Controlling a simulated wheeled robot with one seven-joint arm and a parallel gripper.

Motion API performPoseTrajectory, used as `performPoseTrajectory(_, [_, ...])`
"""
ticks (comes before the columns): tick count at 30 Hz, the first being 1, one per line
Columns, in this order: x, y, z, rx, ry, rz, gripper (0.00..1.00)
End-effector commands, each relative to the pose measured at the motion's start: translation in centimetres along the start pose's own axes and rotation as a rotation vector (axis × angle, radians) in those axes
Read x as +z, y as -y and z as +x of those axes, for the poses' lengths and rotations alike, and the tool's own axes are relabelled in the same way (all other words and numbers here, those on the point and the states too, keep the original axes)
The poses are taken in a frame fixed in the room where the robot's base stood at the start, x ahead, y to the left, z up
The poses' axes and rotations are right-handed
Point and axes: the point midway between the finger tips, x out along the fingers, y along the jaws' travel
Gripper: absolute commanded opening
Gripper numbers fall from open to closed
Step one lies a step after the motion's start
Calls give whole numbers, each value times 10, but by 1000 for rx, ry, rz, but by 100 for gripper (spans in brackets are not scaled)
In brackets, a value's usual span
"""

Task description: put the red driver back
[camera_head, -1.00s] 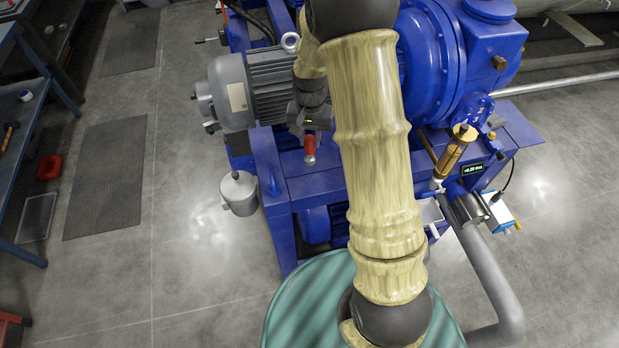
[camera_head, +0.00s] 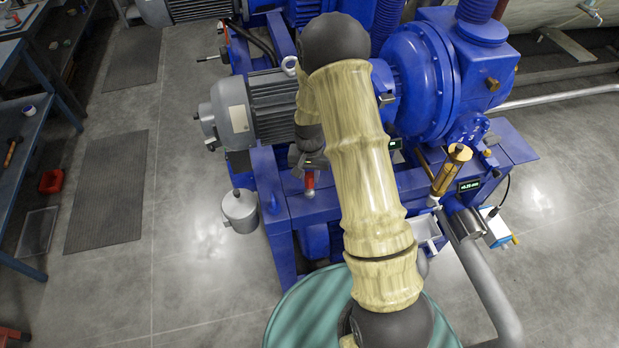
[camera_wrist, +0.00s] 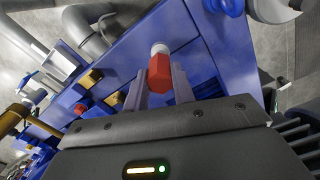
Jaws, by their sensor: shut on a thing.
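The red driver (camera_wrist: 159,74) is held between the two fingers of my gripper (camera_wrist: 160,84) in the wrist view. Its red faceted handle shows, with a pale round end cap, and the rest is hidden behind the gripper body. In the head view the red handle (camera_head: 309,182) hangs below my gripper (camera_head: 309,172), in front of the blue machine frame (camera_head: 275,200). The gripper is shut on the handle. I cannot make out an empty place for the driver.
A grey motor (camera_head: 250,108) and blue pump housing (camera_head: 420,80) stand behind. A white tray (camera_head: 428,232), brass cylinder (camera_head: 451,170) and grey pipe (camera_head: 485,285) are at right. A grey can (camera_head: 239,210) and open floor lie left.

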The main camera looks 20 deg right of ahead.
Motion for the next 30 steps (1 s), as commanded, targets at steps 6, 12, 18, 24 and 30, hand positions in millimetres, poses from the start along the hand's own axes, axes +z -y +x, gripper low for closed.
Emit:
performPoseTrajectory(6, [0,0,22,0,1,0,0])
performPoseTrajectory(12, [0,0,24,-1,-1,0,0])
performPoseTrajectory(18, [0,0,28,0,0,0,0])
performPoseTrajectory(24, [-1,-1,27,0,0,3,47])
performPoseTrajectory(30, [0,2,26,0,0,-4,47])
